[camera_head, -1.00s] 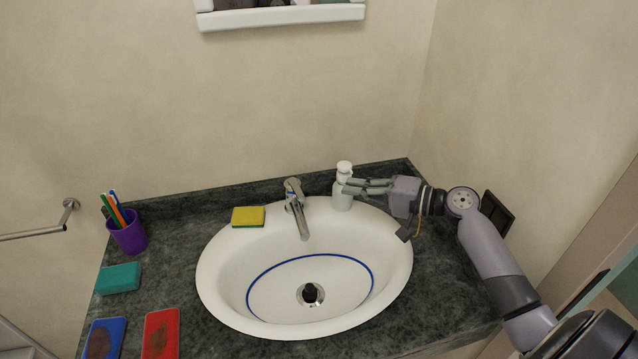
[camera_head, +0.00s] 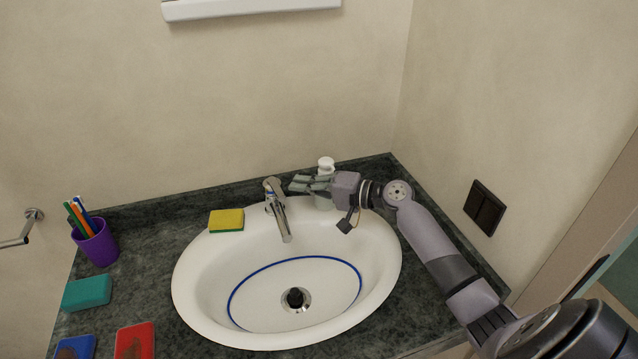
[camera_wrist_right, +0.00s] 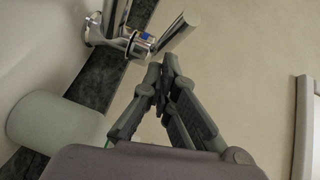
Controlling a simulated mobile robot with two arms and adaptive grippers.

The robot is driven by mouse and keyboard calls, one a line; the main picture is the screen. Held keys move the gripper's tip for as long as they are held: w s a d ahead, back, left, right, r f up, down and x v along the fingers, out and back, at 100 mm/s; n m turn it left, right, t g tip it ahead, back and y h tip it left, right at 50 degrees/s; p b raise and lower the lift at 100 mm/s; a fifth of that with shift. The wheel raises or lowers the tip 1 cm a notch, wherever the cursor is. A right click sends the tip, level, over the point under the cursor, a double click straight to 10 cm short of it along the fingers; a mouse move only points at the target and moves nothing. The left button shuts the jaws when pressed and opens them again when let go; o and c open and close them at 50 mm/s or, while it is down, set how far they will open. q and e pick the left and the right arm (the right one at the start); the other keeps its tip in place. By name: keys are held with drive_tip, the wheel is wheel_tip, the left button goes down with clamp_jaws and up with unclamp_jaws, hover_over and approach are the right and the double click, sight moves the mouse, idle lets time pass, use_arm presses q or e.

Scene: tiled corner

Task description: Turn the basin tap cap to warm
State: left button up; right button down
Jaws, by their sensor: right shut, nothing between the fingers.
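The chrome basin tap (camera_head: 277,208) stands at the back rim of the white oval basin (camera_head: 190,290), its spout pointing forward over the bowl. Its cap (camera_head: 272,184) is on top; in the right wrist view the cap (camera_wrist_right: 178,36) shows as a chrome lever beside a small blue mark. My right gripper (camera_head: 296,184) is just right of the cap and apart from it, fingers pointing left. In the right wrist view the gripper (camera_wrist_right: 160,72) has its fingertips together with nothing between them, close to the lever end. My left gripper is not in view.
A white soap bottle (camera_head: 325,166) stands right behind my right gripper, partly hidden by it. A yellow sponge (camera_head: 226,219) lies left of the tap. A purple cup (camera_head: 98,247) with pens and a teal block (camera_head: 87,292) are at the left. A dark switch (camera_head: 484,208) is on the right wall.

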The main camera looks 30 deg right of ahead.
drive_tip(key=shift+w+a, duration=0.4)
drive_tip(key=shift+a+f, duration=0.15)
drive_tip(key=shift+a, duration=0.45)
drive_tip(key=shift+s+d, duration=0.1)
